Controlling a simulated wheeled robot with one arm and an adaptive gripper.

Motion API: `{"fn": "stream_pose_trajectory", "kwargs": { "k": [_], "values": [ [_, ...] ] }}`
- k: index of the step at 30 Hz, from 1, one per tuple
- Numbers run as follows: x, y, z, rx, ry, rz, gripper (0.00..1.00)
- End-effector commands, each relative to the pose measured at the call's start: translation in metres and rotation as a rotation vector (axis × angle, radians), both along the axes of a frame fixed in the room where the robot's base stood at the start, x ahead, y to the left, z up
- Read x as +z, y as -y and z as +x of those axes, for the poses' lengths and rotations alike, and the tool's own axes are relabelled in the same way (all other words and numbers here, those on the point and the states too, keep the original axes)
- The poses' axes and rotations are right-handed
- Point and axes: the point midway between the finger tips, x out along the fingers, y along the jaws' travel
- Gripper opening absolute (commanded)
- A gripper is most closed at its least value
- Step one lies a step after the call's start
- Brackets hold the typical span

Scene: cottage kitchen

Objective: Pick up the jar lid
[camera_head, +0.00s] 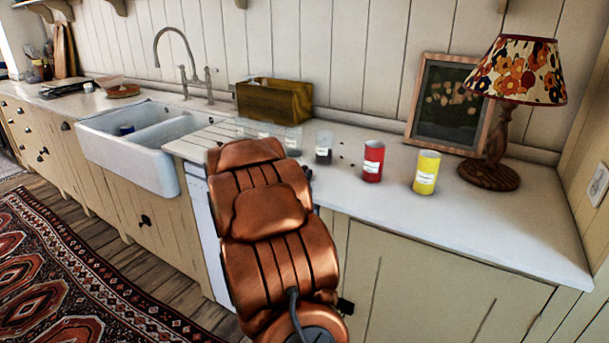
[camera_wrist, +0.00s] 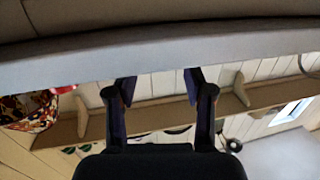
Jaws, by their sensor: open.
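I cannot make out a jar lid in either view. In the head view, a clear jar (camera_head: 324,147) with dark contents stands on the counter, right of several glass containers (camera_head: 291,139). Small dark bits lie on the counter to its right. In the wrist view, my gripper (camera_wrist: 160,88) has its two dark fingers apart, with nothing between them. In the head view, my copper arm hides the gripper and part of the counter's front edge.
A red can (camera_head: 372,161) and a yellow can (camera_head: 426,172) stand right of the jar. A lamp (camera_head: 500,115) and framed picture (camera_head: 447,105) are farther right. A wooden box (camera_head: 273,101) stands behind. The right front counter (camera_head: 500,225) is clear. The sink (camera_head: 140,140) is left.

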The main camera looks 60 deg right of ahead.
Motion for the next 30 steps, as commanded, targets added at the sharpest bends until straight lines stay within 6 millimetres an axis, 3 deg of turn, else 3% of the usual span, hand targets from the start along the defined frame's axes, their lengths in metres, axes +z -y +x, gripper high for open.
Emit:
{"fn": "stream_pose_trajectory", "kwargs": {
  "k": [12,22,30],
  "values": [
    [0.002,0.045,0.007,0.0,-0.001,0.001,0.53],
    [0.001,0.049,0.009,0.002,0.0,0.002,0.53],
    [0.001,0.049,0.009,0.002,0.0,0.002,0.25]
  ]
}}
